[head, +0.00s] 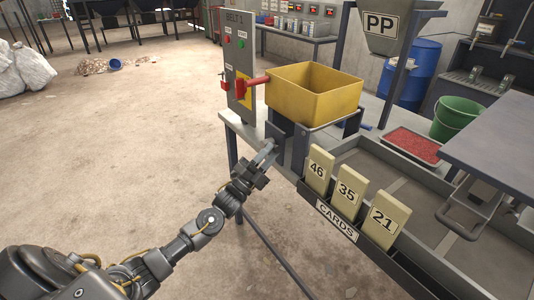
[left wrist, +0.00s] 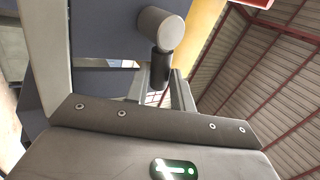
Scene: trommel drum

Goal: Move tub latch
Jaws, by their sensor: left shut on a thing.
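The yellow tub (head: 310,95) sits upright on a dark grey stand beside the control panel. Below its near left corner is a dark bracket (head: 279,127), where the latch appears to be. My left gripper (head: 267,155) reaches up to this bracket from the lower left and is shut on the latch. In the left wrist view, the latch shows as a light grey round knob (left wrist: 160,28) on a dark stem, in front of the gripper's fingers. The exact contact is small in the head view and partly hidden in the wrist view. My right gripper is not in view.
A grey panel (head: 241,60) with a red lever (head: 253,81) stands left of the tub. A card rack (head: 337,221) holds cards 46, 35 and 21 along the table's near edge. A green bucket (head: 457,119) and red tray (head: 412,145) are to the right.

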